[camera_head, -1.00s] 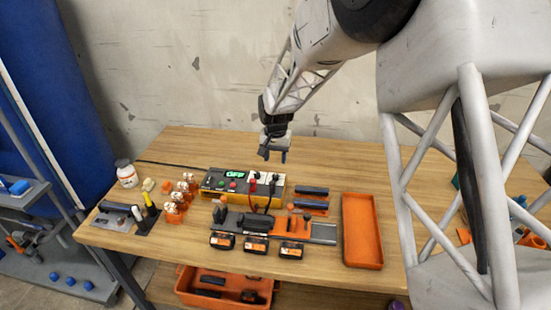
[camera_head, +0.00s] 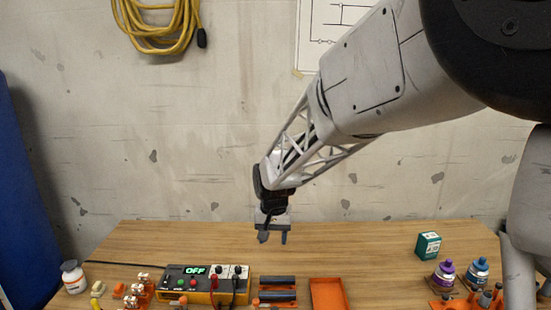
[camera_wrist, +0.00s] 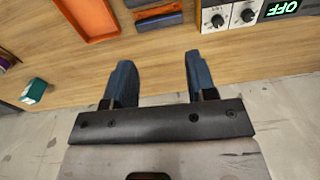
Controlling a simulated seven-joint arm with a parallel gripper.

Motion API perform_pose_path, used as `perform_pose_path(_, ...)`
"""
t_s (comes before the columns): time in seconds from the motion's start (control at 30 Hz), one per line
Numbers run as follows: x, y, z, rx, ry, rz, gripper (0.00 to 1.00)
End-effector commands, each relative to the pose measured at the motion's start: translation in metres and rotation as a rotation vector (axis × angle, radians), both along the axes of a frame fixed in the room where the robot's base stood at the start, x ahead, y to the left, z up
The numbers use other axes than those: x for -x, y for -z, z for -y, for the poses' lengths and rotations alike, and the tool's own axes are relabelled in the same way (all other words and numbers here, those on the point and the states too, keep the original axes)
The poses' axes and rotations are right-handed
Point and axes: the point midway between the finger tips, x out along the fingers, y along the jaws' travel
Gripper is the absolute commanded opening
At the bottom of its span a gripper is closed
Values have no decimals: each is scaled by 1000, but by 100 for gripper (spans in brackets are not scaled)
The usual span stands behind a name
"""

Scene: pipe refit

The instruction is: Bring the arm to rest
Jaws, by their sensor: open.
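My gripper (camera_head: 272,238) hangs open and empty above the back part of the wooden table (camera_head: 340,250). Its two fingers point down and stand apart. In the wrist view the open fingers (camera_wrist: 158,75) have only bare wood and the table edge behind them. My arm reaches in from the upper right of the head view.
On the table are a yellow-and-black power box (camera_head: 205,284) reading OFF, an orange tray (camera_head: 327,293), dark bars (camera_head: 277,288), a white bottle (camera_head: 73,277), a green box (camera_head: 428,245), and purple (camera_head: 445,272) and blue (camera_head: 477,268) bottles. A concrete wall (camera_head: 180,130) stands behind.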

Motion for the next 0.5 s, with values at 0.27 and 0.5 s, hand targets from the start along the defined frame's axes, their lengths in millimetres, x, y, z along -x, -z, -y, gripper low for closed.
perform_pose_path(0.27,55,-41,51,-4,-1,35,52)
perform_pose_path(0.5,107,-64,89,-2,-3,60,52)
